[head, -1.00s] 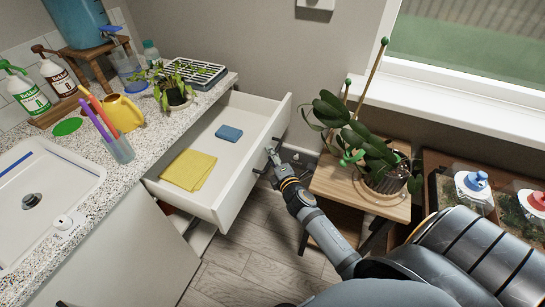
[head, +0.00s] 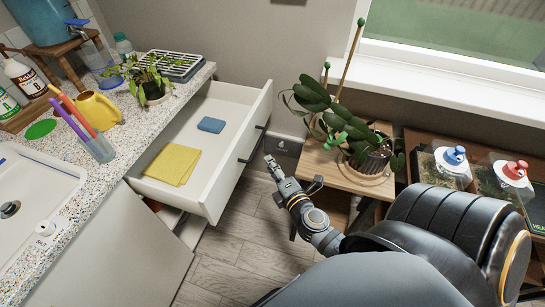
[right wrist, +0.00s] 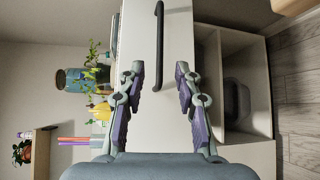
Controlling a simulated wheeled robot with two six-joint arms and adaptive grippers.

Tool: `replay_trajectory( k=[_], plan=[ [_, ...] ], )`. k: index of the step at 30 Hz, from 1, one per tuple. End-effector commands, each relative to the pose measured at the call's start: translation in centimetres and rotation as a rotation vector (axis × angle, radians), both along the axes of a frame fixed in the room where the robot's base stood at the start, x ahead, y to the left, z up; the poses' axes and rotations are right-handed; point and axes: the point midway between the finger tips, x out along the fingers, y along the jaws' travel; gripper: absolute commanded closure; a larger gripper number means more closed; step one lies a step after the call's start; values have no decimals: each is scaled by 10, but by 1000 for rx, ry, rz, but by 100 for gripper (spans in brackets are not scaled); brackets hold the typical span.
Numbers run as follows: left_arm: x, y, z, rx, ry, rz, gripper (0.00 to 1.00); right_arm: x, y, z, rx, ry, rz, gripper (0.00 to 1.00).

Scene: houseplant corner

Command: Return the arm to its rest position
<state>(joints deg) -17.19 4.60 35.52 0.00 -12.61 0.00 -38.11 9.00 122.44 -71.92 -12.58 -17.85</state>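My right gripper (head: 270,165) is in front of the open drawer (head: 228,180), apart from its front panel and black handles. In the right wrist view its two fingers (right wrist: 158,90) stand wide apart with nothing between them. The drawer handle (right wrist: 158,45) shows beyond the fingertips there. My right arm reaches up from the bottom of the head view. My left gripper is in neither view.
The open drawer holds a yellow cloth (head: 172,164) and a blue sponge (head: 211,125). Right of my arm, a wooden stand (head: 335,172) bears a potted plant (head: 368,150). A terrarium with a blue-knobbed lid (head: 453,157) stands further right. Floor (head: 235,245) shows below the drawer.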

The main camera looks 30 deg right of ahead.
Motion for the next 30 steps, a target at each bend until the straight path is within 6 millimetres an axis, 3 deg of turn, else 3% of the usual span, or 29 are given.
replay_trajectory(
  k=[13, 16, 19, 23, 24, 26, 27, 30],
  plan=[
    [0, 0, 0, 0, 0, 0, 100, 0, 0, -1, 2, 2, -1, 66],
    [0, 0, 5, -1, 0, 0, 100, -1, -4, -21, 48, 42, -15, 66],
    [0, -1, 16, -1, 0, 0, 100, -9, -12, -77, 183, 154, -68, 66],
    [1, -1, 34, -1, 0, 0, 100, -47, -25, -182, 451, 361, -217, 66],
    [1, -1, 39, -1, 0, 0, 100, -64, -28, -213, 535, 422, -278, 66],
    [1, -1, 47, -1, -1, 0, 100, -95, -31, -256, 662, 510, -384, 66],
    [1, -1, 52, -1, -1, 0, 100, -119, -31, -283, 746, 568, -464, 66],
    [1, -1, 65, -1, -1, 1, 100, -186, -28, -337, 935, 687, -686, 66]
  ],
)
